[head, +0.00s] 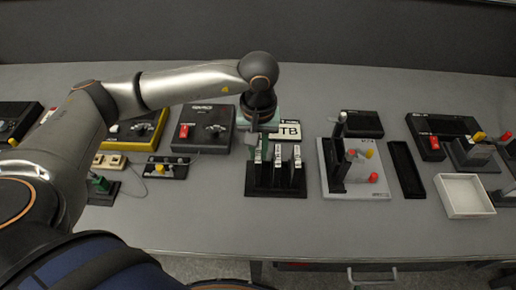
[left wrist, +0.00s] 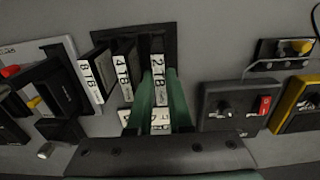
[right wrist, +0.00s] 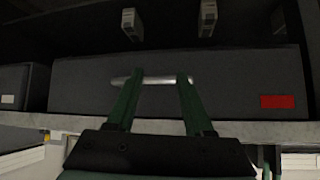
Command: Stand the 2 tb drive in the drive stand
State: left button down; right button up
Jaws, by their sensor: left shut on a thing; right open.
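The 2 TB drive (left wrist: 158,66) is a dark slab with a white "2 TB" label, upright at one end of the black drive stand (left wrist: 164,32). My left gripper (left wrist: 160,78) is shut on it. In the head view the drive (head: 257,156) is at the stand's left end, below my left gripper (head: 256,133); the stand's base (head: 275,192) shows there too. The 4 TB drive (left wrist: 124,66) and 8 TB drive (left wrist: 90,78) are upright beside it. Whether the drive's foot is fully seated is hidden. My right gripper (right wrist: 152,80) is open.
A "TB" sign (head: 290,130) stands behind the stand. A grey board with coloured pegs (head: 354,170) is to the right, and a black switch box (head: 205,128) to the left. In the right wrist view, a bar handle (right wrist: 152,81) lies between my fingertips.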

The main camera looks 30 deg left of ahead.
pick_arm(q)
jog(key=shift+f, duration=0.3)
jog(key=shift+f+b, duration=0.35)
jog(key=shift+b, duration=0.4)
jog(key=shift+f, duration=0.1)
jog(key=c, duration=0.8)
grip_release()
jog(key=shift+o, duration=0.6)
jog(key=shift+o, duration=1.2)
